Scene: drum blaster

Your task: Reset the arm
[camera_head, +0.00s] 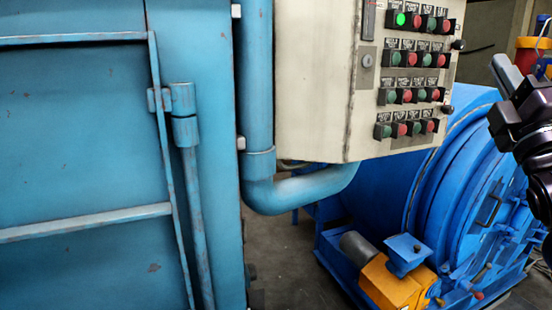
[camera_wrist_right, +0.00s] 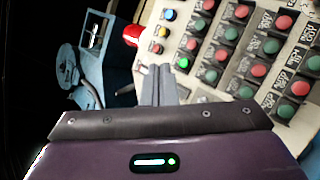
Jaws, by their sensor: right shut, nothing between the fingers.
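My right gripper (camera_head: 502,70) is at the right edge of the head view, to the right of the control box and apart from it. Its grey fingers are closed together with nothing between them. In the right wrist view the closed fingers (camera_wrist_right: 158,80) point towards the tilted button panel (camera_wrist_right: 225,48). The beige control box (camera_head: 312,85) carries rows of green and red push buttons under black labels. A green button (camera_head: 400,19) in the top row is lit. A lit green button (camera_wrist_right: 184,62) also shows in the wrist view. My left gripper is not in view.
A blue drum machine (camera_head: 395,190) with an orange gearbox (camera_head: 388,284) stands below and behind the box. A large blue cabinet (camera_head: 85,130) and pipe (camera_head: 258,80) fill the left. A red cylindrical part (camera_wrist_right: 131,35) shows beside the panel in the wrist view.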

